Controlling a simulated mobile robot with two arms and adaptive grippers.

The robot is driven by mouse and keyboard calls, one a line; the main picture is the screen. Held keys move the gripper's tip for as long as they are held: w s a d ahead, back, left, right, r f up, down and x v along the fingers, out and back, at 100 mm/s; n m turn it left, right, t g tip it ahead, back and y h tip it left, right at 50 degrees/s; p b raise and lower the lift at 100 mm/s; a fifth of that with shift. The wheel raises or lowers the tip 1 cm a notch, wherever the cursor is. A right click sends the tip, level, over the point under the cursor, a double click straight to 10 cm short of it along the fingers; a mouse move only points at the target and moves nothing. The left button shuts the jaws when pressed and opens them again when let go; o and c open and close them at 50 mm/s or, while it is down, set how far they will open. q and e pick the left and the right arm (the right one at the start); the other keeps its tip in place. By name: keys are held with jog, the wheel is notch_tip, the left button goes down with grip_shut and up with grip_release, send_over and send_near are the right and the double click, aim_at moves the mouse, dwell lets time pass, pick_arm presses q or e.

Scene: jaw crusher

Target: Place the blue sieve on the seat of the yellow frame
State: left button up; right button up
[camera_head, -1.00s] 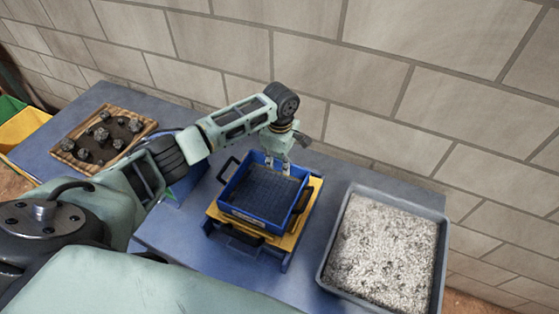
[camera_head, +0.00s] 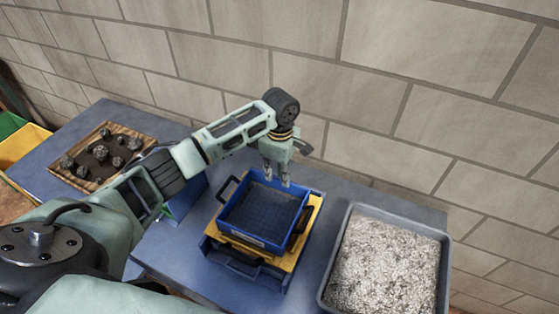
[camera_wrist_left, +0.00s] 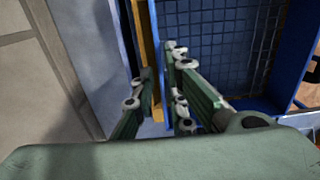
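The blue sieve (camera_head: 262,208), a square box with a dark mesh floor, rests on the yellow frame (camera_head: 284,262). Yellow shows along its front and right sides; I cannot tell whether it is fully down in the seat. My left gripper (camera_head: 277,180) is at the sieve's far wall, its fingers apart. In the left wrist view, my left gripper (camera_wrist_left: 160,85) has one finger on each side of the blue sieve's (camera_wrist_left: 205,50) wall line, with a gap between them. The yellow frame (camera_wrist_left: 148,35) shows as a strip outside that wall. My right gripper is not visible.
A grey tray (camera_head: 326,285) of pale gravel stands to the right. A wooden board (camera_head: 118,172) with several dark rocks lies at the left. A brick wall (camera_head: 420,90) runs close behind the blue table (camera_head: 165,255). Yellow and green bins (camera_head: 20,145) stand at the far left.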

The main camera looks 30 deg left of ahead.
pick_arm(q)
notch_tip(320, 180, up, 8)
jog(key=b, duration=0.1)
jog(key=shift+r, duration=0.2)
